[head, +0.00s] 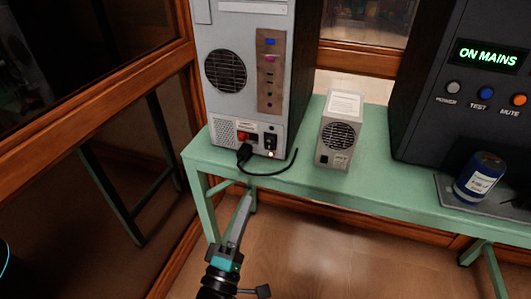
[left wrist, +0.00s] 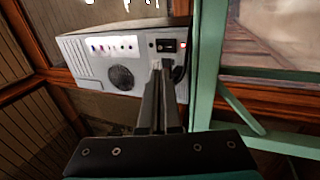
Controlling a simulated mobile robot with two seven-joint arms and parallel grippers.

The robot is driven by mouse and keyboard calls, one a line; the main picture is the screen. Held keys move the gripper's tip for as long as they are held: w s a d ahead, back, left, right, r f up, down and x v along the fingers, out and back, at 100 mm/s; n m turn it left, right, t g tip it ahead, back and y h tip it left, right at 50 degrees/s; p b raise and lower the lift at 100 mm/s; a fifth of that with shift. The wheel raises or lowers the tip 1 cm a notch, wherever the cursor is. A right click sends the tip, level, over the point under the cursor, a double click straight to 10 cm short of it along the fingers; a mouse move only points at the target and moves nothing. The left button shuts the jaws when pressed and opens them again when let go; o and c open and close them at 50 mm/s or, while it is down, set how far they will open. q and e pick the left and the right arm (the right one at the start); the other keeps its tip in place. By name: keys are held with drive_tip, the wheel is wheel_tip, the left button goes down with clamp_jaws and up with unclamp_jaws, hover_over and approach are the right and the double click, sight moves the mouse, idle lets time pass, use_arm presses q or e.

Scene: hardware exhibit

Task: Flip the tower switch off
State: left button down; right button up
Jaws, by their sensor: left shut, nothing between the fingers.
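The grey computer tower (head: 225,100) stands on the left end of the green bench, its back panel facing me. The black rocker switch (head: 270,141) is low on that panel at the right, with a small lit red light just below it. The switch also shows in the left wrist view (left wrist: 167,46), near the fingertips. My left gripper (head: 247,198) is shut and empty, below and in front of the tower, pointing up toward the panel. In the left wrist view its fingertips (left wrist: 157,65) appear just short of the switch; contact cannot be told. My right gripper is not in view.
A small grey power unit (head: 338,135) stands right of the tower. Farther right are a black cabinet reading "ON MAINS" (head: 486,57) and a blue can (head: 480,178). The green bench (head: 390,190) has a front edge near my gripper.

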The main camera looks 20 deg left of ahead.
use_arm(q)
drive_tip(key=b, duration=0.2)
approach(269, 141)
drive_tip(key=x, duration=0.5)
drive_tip(key=shift+w+d, duration=0.1)
drive_tip(key=shift+w, duration=0.1)
drive_tip(key=shift+w+r, duration=0.3)
drive_tip(key=shift+w, duration=0.35)
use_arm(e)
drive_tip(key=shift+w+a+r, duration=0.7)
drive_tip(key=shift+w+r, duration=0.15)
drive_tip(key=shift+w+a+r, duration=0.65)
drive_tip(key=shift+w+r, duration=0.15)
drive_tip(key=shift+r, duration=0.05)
